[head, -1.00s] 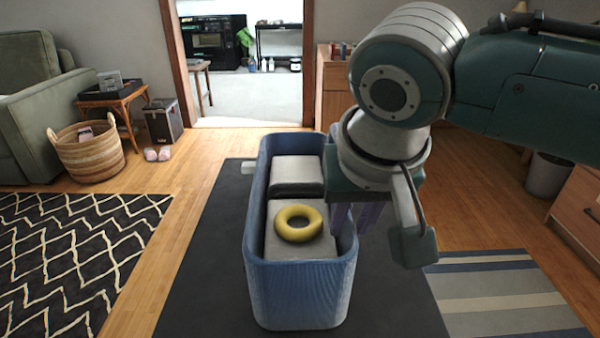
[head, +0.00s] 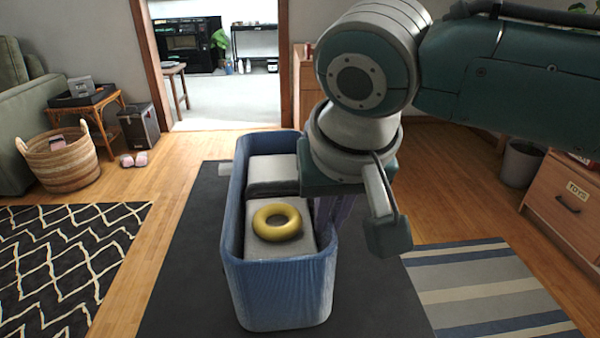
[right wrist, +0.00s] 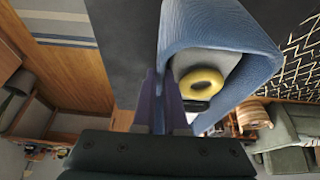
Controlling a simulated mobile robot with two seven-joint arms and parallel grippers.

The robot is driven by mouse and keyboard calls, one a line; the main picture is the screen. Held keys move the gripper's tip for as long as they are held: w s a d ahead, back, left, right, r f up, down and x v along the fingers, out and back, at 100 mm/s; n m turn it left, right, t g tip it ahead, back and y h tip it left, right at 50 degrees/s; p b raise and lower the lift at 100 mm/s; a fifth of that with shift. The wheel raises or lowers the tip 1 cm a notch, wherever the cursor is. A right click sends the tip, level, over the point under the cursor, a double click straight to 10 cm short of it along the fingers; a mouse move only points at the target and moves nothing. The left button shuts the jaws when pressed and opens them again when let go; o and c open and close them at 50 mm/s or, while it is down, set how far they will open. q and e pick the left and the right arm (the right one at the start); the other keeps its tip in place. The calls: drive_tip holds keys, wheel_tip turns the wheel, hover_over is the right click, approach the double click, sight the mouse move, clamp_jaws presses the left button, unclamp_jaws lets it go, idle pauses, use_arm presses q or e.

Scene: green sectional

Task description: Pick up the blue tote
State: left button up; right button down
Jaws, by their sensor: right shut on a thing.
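The blue tote (head: 278,292) stands upright on the dark mat in the middle of the head view. It holds grey box-like items (head: 272,176) and a yellow ring (head: 277,222) lying on the nearer one. My right gripper (head: 333,208) is at the tote's right wall, its purple fingers partly hidden by the wrist. In the right wrist view the fingers (right wrist: 167,108) are shut on the tote's wall, with the yellow ring (right wrist: 201,83) just beyond. I cannot tell whether the tote is off the mat. My left gripper is not in view.
A dark mat (head: 180,290) lies under the tote. A patterned rug (head: 65,255) is at left, a striped rug (head: 490,290) at right. A wicker basket (head: 62,160) stands at left, a wooden drawer unit (head: 575,205) at right. The doorway behind is open.

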wheel_tip(320, 180, up, 20)
drive_tip(key=p, duration=0.3)
drive_tip(key=shift+r+p, duration=0.2)
drive_tip(key=shift+p, duration=0.1)
drive_tip(key=shift+w+a+p, duration=0.1)
drive_tip(key=shift+p, duration=0.6)
drive_tip(key=shift+f, duration=0.15)
